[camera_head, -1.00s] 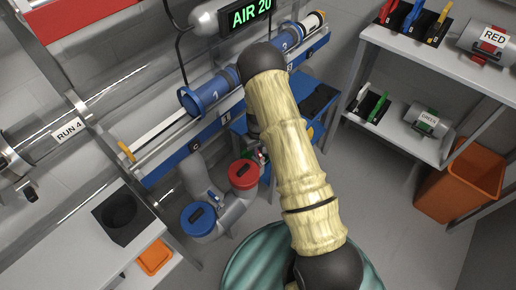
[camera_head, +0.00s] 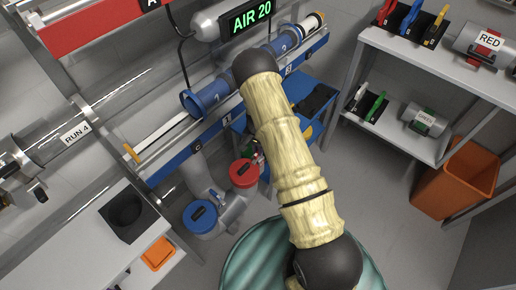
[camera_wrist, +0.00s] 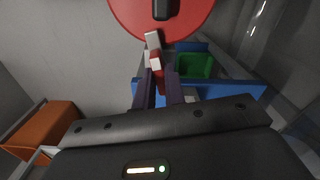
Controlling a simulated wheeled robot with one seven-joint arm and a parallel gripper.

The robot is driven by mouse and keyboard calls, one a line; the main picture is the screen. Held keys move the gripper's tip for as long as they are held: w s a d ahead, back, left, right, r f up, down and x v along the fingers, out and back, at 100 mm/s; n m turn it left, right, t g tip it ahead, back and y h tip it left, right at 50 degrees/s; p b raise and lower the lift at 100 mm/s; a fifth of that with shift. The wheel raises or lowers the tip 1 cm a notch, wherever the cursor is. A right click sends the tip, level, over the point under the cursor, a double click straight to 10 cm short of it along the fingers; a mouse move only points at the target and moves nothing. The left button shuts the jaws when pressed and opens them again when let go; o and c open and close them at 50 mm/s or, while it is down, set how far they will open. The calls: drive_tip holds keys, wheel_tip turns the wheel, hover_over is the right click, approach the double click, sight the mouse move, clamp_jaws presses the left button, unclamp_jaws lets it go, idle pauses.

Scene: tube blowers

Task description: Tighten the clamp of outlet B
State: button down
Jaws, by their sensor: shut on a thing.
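A red round cap (camera_head: 243,173) tops an outlet pipe below the blue rail, close to the B label (camera_head: 228,120). The cap fills the top of the wrist view (camera_wrist: 185,15). A small red and white clamp lever (camera_wrist: 153,48) stands at its near edge. My gripper (camera_wrist: 160,82) is shut on this lever, its dark fingers on either side of the lower part. In the head view my arm hides most of the gripper. The clamp's band cannot be made out.
A blue-capped outlet (camera_head: 199,216) stands left of the red one. A blue table (camera_head: 310,100) is close behind my arm. A green bin (camera_wrist: 194,66) shows beyond the fingers. Shelves (camera_head: 400,140) and an orange bin (camera_head: 458,180) stand right.

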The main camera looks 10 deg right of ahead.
drive_tip(key=shift+r+m+p, duration=0.1)
drive_tip(key=shift+m+p, duration=0.2)
drive_tip(key=shift+m, duration=1)
drive_tip(key=c, duration=1.5)
unclamp_jaws()
drive_tip(key=shift+o, duration=0.2)
wheel_tip(320, 180, up, 17)
drive_tip(key=p, duration=0.1)
drive_tip(key=shift+r+p, duration=0.15)
drive_tip(key=shift+p, duration=0.25)
